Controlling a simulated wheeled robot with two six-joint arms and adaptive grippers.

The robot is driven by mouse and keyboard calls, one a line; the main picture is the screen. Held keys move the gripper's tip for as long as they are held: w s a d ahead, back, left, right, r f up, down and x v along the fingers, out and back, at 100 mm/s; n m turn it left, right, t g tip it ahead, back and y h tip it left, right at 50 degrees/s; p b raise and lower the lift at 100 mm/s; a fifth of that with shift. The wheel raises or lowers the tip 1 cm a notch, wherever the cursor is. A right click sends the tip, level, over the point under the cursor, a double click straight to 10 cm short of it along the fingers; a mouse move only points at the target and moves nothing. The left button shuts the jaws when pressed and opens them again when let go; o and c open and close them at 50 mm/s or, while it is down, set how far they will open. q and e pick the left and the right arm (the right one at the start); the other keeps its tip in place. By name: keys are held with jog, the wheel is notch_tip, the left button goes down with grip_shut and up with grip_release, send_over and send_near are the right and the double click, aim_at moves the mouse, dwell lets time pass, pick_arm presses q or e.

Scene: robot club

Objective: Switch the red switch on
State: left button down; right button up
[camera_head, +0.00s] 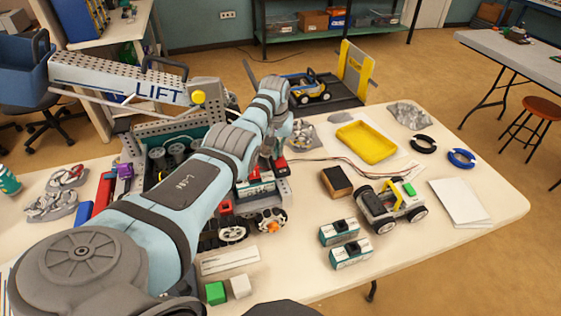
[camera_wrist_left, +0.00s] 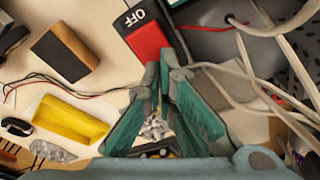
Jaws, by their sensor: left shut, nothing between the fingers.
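The red switch (camera_wrist_left: 148,40) shows in the left wrist view as a red block with a black end marked OFF. In the head view a red part (camera_head: 281,164) shows beside my gripper, partly hidden by it. My left gripper (camera_wrist_left: 164,72) is shut and empty, with its green-padded fingers meeting just beside the red end of the switch. I cannot tell whether the tips touch it. In the head view the left gripper (camera_head: 268,154) points down over the grey robot chassis on the table. My right gripper is not in view.
A yellow tray (camera_head: 366,143), a brown block (camera_head: 336,181) and a small wheeled car (camera_head: 391,204) stand to the right. Loose cables (camera_wrist_left: 240,75) run close to the fingers. A grey arm marked LIFT (camera_head: 130,79) rises at the back left.

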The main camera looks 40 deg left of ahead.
pick_arm(q)
jog(key=shift+f+b, duration=0.4)
jog(key=shift+f, duration=0.1)
jog(key=shift+s, duration=0.1)
notch_tip(320, 180, up, 7)
jog(key=p, duration=0.7)
jog(key=shift+r+p, duration=0.15)
jog(key=shift+p, duration=0.2)
jog(key=shift+f, duration=0.2)
